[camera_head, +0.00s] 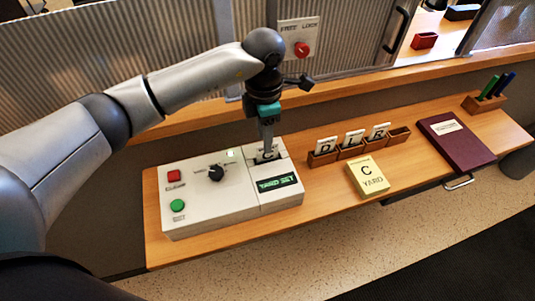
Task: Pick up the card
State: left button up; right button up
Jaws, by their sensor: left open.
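A pale card marked C (267,155) stands in a slot at the back right of the white control box (210,196). My left gripper (267,143) points down right above this card, with its fingertips at the card's top edge. It is open; the fingers hide the top of the card, and I cannot tell whether they touch it. Cards marked D (326,145), L (353,138) and R (379,132) stand in a wooden rack (347,153) to the right. My right gripper is not in view.
The box has a red button (174,176), a green button (178,206), a black knob (216,173) and a YARD SET display (277,183). A yellow C YARD block (368,178), a maroon folder (456,143) and a pen holder (484,103) share the narrow wooden desk (326,197).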

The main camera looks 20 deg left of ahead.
aim_at(267, 156)
pick_arm(q)
jog(key=shift+w+d+f+p, duration=0.1)
jog(key=shift+d+f+p, duration=0.05)
jog(key=shift+f, duration=1.25)
jog(key=shift+d+f+p, duration=0.15)
jog(key=shift+f, duration=1.2)
jog(key=shift+c, duration=0.2)
grip_shut()
